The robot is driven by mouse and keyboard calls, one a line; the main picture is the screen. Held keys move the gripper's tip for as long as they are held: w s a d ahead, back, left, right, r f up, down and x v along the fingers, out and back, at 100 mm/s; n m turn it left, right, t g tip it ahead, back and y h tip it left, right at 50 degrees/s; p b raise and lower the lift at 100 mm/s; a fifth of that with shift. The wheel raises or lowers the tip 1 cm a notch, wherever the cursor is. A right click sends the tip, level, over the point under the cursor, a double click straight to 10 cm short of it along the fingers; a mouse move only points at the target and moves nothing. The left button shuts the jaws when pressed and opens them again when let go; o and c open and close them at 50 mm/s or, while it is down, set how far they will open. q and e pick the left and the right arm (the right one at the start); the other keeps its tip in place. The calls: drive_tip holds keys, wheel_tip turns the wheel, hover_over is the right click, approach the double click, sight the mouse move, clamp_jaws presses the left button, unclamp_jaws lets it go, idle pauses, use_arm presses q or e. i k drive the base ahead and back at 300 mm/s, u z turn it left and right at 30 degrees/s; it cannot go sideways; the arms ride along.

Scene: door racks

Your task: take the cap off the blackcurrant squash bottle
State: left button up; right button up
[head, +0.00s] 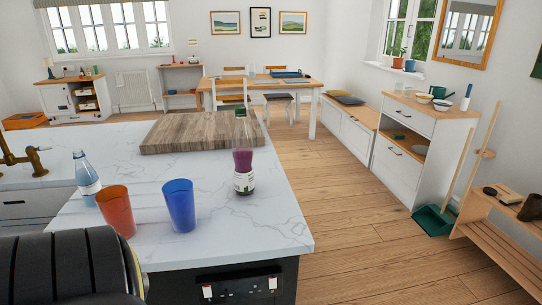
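The blackcurrant squash bottle (243,170) stands upright on the white marble worktop, near its right edge. It has purple contents, a clear upper part and a label low down. A small dark green cap (241,112) appears on its top, seen against the wooden board behind. Neither of my grippers shows in the head view, and nothing is touching the bottle.
A blue cup (179,205), an orange cup (116,211) and a clear bottle with a blue label (87,178) stand left of the squash bottle. A large wooden board (190,132) lies behind it. The worktop (262,222) is clear in front of it.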

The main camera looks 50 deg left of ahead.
sight(242, 143)
drive_tip(key=i, duration=2.4)
drive_tip(key=u, duration=3.2)
